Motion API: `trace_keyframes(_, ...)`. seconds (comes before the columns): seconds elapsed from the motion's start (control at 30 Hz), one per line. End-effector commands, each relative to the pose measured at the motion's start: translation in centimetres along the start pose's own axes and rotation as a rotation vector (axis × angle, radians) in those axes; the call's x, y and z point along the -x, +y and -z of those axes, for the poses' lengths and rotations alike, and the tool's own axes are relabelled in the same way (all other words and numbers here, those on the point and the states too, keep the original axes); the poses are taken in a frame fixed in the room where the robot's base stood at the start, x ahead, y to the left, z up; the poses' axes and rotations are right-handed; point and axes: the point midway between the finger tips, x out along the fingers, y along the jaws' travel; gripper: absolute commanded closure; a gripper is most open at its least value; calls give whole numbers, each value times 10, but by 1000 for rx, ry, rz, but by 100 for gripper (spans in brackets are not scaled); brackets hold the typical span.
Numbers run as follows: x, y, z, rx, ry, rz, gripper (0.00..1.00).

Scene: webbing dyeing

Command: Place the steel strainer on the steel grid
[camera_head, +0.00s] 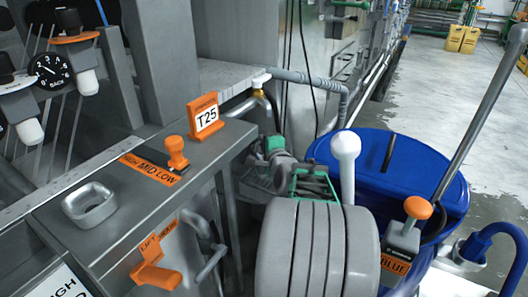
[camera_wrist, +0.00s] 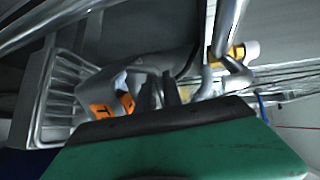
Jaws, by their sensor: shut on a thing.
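My gripper (camera_wrist: 165,94) shows in the wrist view as two dark fingers beyond its green and black body. It is shut on a grey metal piece that I take for the steel strainer (camera_wrist: 140,66), seen only in part as a curved grey surface by the fingertips. A barred metal rack at the left of the wrist view (camera_wrist: 62,100) looks like the steel grid; it is apart from the fingertips. In the head view, green and grey parts in the middle crowd together, and I cannot make out the strainer or grid there.
A grey metal bench with an orange T25 sign (camera_head: 206,116), an orange knob (camera_head: 174,152) and a square steel ring (camera_head: 90,204) stands at left. A blue barrel (camera_head: 420,165) stands at right, with a slanting metal rod. Wet floor is open at upper right.

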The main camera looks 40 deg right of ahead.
Motion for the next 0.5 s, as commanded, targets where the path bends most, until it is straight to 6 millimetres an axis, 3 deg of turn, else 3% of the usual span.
trace_keyframes(0.07,-7,2,0,0,1,0,100)
trace_keyframes(0.27,-14,35,1,0,2,0,100)
trace_keyframes(0.5,-13,33,1,0,2,1,100)
